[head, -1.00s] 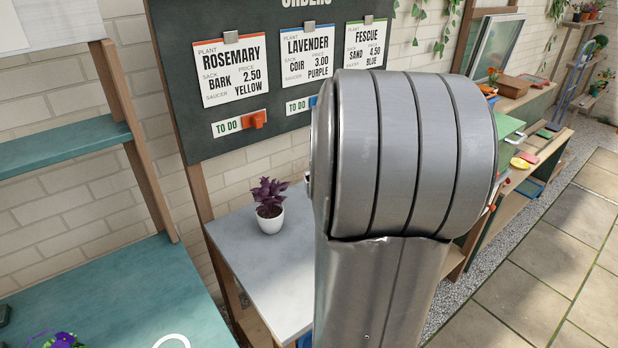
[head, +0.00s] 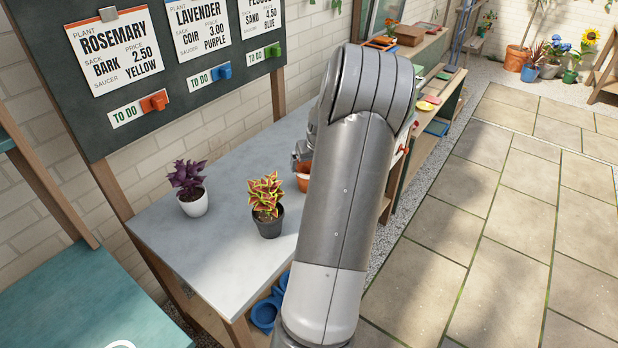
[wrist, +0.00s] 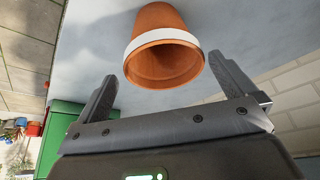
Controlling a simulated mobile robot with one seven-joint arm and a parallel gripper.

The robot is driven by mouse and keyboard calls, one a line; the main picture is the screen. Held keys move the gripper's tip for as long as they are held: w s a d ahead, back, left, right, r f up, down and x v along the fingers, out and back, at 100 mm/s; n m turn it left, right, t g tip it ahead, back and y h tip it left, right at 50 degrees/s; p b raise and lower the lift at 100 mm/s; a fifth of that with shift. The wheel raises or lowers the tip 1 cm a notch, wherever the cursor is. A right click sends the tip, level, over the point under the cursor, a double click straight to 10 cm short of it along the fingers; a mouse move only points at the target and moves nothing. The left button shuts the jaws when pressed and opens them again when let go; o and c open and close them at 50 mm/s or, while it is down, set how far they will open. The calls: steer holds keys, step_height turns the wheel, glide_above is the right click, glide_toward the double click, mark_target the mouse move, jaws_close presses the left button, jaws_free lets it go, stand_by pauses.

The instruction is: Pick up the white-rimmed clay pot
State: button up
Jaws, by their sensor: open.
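The clay pot with a white rim band (wrist: 162,42) is in the upper middle of the wrist view. Its open mouth faces the camera and looks empty. My gripper (wrist: 162,70) is open, with one finger on each side of the pot's rim in the picture. The rim lies across the gap at the fingertips, and I see no contact. In the head view a small part of an orange-brown pot (head: 303,182) shows on the grey table (head: 160,235), beside my gripper (head: 302,158). My arm hides the rest of it.
A purple-leaved plant in a white pot (head: 193,207) and a red-and-yellow-leaved plant in a dark pot (head: 270,228) stand on the table left of my arm. An order board (head: 185,110) stands behind. Blue saucers (head: 265,313) lie below the table. Paving to the right is clear.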

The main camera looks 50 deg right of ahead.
steer(key=shift+w+x, duration=0.2)
steer(key=shift+x, duration=1.2)
steer(key=shift+w+x, duration=0.2)
steer(key=shift+x, duration=1.2)
steer(key=shift+d+r, duration=0.1)
steer(key=shift+r, duration=0.05)
steer(key=shift+c, duration=0.3)
steer(key=c, duration=0.9)
